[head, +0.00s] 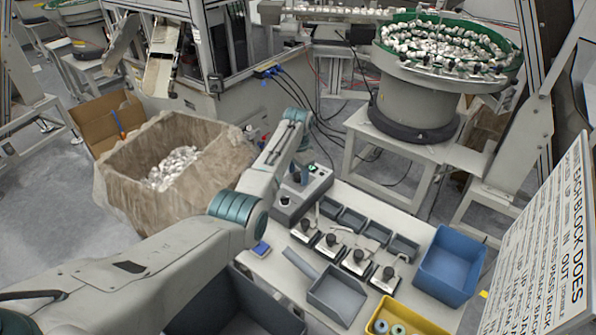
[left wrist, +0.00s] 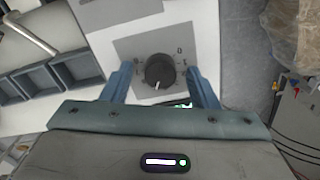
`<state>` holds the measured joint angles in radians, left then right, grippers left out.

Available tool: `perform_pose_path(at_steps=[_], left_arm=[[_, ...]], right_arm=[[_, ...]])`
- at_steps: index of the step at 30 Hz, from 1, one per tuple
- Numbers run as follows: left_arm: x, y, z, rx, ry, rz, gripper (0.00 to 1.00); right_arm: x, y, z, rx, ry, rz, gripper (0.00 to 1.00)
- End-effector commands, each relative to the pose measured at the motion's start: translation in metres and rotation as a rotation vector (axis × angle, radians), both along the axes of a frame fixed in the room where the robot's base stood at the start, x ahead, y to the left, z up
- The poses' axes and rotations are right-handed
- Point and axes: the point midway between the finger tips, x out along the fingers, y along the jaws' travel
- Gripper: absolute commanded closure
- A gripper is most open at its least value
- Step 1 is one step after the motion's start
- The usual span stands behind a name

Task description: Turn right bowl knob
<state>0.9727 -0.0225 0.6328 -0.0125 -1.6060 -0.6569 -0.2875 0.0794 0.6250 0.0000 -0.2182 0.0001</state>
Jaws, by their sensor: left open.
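A grey control box (head: 306,199) stands at the back left of the work table. In the head view a black knob (head: 284,200) shows on its near part. In the left wrist view a round black knob (left wrist: 160,71) sits on a grey square plate, with scale marks around it and its white pointer line toward the bottom of the picture. I cannot tell from its label which bowl it belongs to. My left gripper (left wrist: 157,74) is open, its two blue-grey fingers on either side of this knob with gaps showing. In the head view my left wrist hides part of the box. My right gripper is not in view.
Small dark trays (head: 351,218) and several black-knobbed fixtures (head: 355,262) stand right of the box. A blue bin (head: 449,265) is at the table's right end. A large lined carton (head: 127,192) of parts stands left. A bowl feeder (head: 418,98) is behind.

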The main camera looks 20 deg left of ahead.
Motion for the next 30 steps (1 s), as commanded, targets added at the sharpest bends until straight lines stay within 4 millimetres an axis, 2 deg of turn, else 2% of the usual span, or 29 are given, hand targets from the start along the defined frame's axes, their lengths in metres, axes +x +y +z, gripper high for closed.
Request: perform_pose_path(at_steps=[5,9,12,23,30], left_arm=[[0.0,0.0,0.0,0.0,0.0,0.0,0.48],[0.0,0.0,0.0,0.0,0.0,0.0,0.75],[0.0,0.0,0.0,0.0,0.0,0.0,0.91],[0.0,0.0,0.002,0.0,0.0,0.058,0.91],[0.0,0.0,0.003,0.0,0.0,0.217,0.91]], right_arm=[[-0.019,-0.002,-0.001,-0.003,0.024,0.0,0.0],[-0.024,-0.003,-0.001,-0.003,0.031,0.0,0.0],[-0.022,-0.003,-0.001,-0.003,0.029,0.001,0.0],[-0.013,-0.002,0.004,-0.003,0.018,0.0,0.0],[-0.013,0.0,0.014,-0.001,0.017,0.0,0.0]])
